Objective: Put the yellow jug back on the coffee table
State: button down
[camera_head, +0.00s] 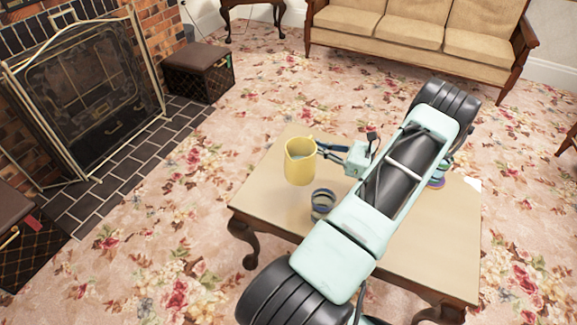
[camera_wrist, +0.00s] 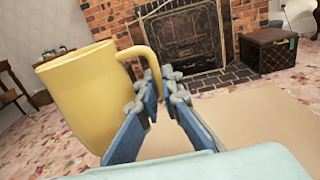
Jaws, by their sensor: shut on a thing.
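The yellow jug (camera_head: 299,163) is over the left back part of the coffee table (camera_head: 262,193) in the head view, roughly upright with its open top up. I cannot tell whether its base touches the tabletop. My gripper (camera_head: 321,149) reaches it from the right and is shut on its handle. In the wrist view the jug (camera_wrist: 85,100) fills the left side, and its handle runs to the fingertips of my gripper (camera_wrist: 160,88).
A dark striped cup (camera_head: 322,204) stands on the table just in front of the jug. A small colourful object (camera_head: 437,180) is partly hidden behind my arm. The fireplace screen (camera_head: 85,95), a dark box (camera_head: 198,72) and a sofa (camera_head: 420,28) stand farther off.

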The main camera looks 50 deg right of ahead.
jog(key=w+f+b, duration=0.1)
jog(key=w+f, duration=0.1)
jog(key=f, duration=0.1)
jog(key=w+f+b, duration=0.1)
jog(key=w+f, duration=0.2)
jog(key=w+a+f+b, duration=0.1)
jog(key=w+f, duration=0.1)
jog(key=f, duration=0.1)
jog(key=shift+w+f+b, duration=0.35)
jog(key=shift+b, duration=0.05)
jog(key=shift+f, duration=0.15)
jog(key=shift+f, duration=0.2)
jog(key=c, duration=2.1)
grip_release()
